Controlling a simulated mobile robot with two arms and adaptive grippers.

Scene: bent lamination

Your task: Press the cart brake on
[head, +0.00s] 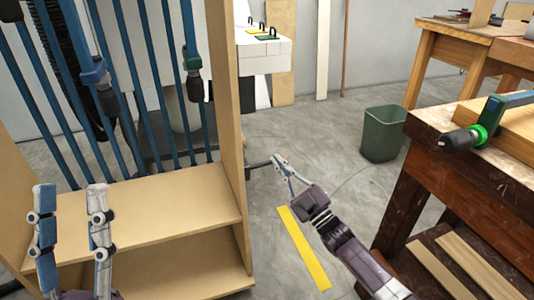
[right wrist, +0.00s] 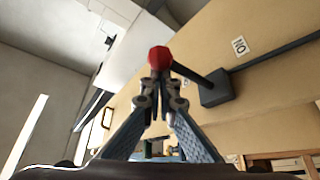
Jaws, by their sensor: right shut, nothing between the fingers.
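The wooden cart (head: 150,208) fills the left of the head view. Its brake lever, a dark bar (head: 258,164), sticks out from the cart's right side panel. In the right wrist view the lever has a red knob (right wrist: 160,57) and runs to a dark bracket (right wrist: 214,90) on the panel. My right gripper (head: 279,160) is shut and empty, its fingertips right at the knob end. In the right wrist view the closed tips (right wrist: 160,78) overlap the knob's lower edge; I cannot tell if they touch. My left gripper (head: 72,192) is open and empty before the cart.
A white label (right wrist: 240,46) with upside-down letters is on the panel. Blue bar clamps (head: 192,60) hang on the cart. A workbench (head: 420,150) stands right, a green bin (head: 383,134) behind it. Yellow tape (head: 304,248) marks the clear floor.

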